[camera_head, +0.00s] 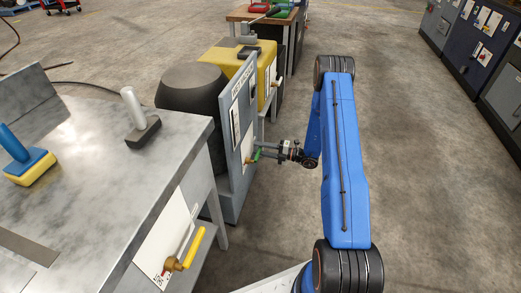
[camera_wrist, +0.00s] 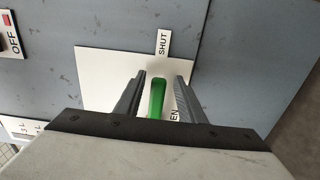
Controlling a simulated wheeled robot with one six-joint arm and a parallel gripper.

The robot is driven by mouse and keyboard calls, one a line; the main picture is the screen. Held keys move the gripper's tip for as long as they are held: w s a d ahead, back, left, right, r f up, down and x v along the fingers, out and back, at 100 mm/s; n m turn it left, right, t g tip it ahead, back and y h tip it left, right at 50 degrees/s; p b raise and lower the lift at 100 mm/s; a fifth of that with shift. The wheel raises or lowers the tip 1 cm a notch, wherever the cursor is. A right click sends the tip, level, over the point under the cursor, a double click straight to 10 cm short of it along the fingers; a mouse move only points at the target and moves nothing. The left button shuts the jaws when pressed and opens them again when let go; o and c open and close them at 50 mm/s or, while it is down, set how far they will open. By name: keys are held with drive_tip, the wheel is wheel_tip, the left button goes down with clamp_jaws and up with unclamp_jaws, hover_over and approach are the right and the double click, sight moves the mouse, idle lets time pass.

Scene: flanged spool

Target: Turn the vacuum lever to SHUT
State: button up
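A green lever (camera_wrist: 156,98) sits on a white plate (camera_wrist: 96,68) on a grey panel (camera_wrist: 235,50). My gripper (camera_wrist: 161,77) is open, with one finger on each side of the lever and a gap visible at least on the right. A SHUT label (camera_wrist: 163,43) stands above the lever's upper end. A second label (camera_wrist: 175,115), reading "EN" where visible, is partly hidden by the right finger. In the head view, my gripper (camera_head: 267,152) reaches from the right to the green lever (camera_head: 256,156) on the upright panel (camera_head: 238,110). The panel's sign is too small to read surely.
A yellow lever (camera_head: 185,250) is on the near bench's (camera_head: 85,125) side. A red switch marked OFF (camera_wrist: 9,38) is at the wrist view's upper left. A dark drum (camera_head: 190,90) and yellow machine (camera_head: 232,62) stand behind the panel.

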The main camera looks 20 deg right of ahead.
drive_tip(key=v, duration=1.7)
drive_tip(key=shift+s+d, duration=0.15)
drive_tip(key=s+a+r+n+g+h, duration=0.1)
drive_tip(key=s+a+r+n+g, duration=0.3)
drive_tip(key=a+r+n, duration=0.4)
drive_tip(key=s+a+r+n+g+h, duration=0.1)
drive_tip(key=s+a+r+n+g, duration=0.35)
drive_tip(key=r, duration=0.55)
drive_tip(key=s+a+r+n+g+h, duration=0.2)
drive_tip(key=s+a+r+n+g, duration=0.15)
drive_tip(key=a+r+n, duration=0.4)
drive_tip(key=s+r+n+t+h, duration=0.3)
drive_tip(key=s+r+n+h, duration=0.2)
drive_tip(key=s+n, duration=0.6)
drive_tip(key=s+r+n+t+h, duration=0.3)
drive_tip(key=s+r+n+h, duration=0.2)
drive_tip(key=s+r+n, duration=0.5)
drive_tip(key=s+n, duration=0.2)
drive_tip(key=s, duration=0.3)
drive_tip(key=shift+h, duration=0.3)
